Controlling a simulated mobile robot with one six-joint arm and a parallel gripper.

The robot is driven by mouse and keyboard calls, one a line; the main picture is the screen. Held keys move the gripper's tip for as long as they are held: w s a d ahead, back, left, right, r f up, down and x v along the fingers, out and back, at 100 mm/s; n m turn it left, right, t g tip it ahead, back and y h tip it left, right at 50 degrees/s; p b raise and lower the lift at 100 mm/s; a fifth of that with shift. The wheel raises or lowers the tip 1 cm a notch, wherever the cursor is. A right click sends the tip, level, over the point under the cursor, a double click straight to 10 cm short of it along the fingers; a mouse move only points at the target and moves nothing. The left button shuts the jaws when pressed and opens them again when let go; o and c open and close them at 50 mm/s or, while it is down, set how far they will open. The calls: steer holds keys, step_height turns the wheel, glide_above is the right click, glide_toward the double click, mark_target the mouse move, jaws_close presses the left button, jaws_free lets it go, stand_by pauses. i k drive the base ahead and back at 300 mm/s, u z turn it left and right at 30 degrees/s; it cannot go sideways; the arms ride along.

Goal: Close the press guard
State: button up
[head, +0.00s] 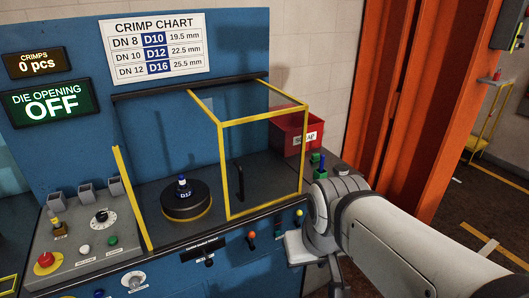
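The press guard (262,168) is a clear panel box with a yellow frame and a dark upright handle (239,182). It stands at the right part of the press bench. The left part of the press front is open, between the guard and a yellow post (131,198). A round black die holder (186,201) with a yellow band sits in that opening, with a piece marked D12 on top. My white arm comes in from the right. Its end, with a pale part of my gripper (299,248), is low and right of the guard, apart from the handle. The fingers cannot be made out.
A control panel (85,255) with a red stop button and knobs is at left. Small levers (251,240) line the bench's front edge. An orange upright (395,95) rises at right.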

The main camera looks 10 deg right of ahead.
mark_target(302, 105)
steer(key=z, duration=0.2)
steer(key=i, duration=1.15)
steer(key=u, duration=2.2)
steer(key=k, duration=1.05)
steer(key=z, duration=1.9)
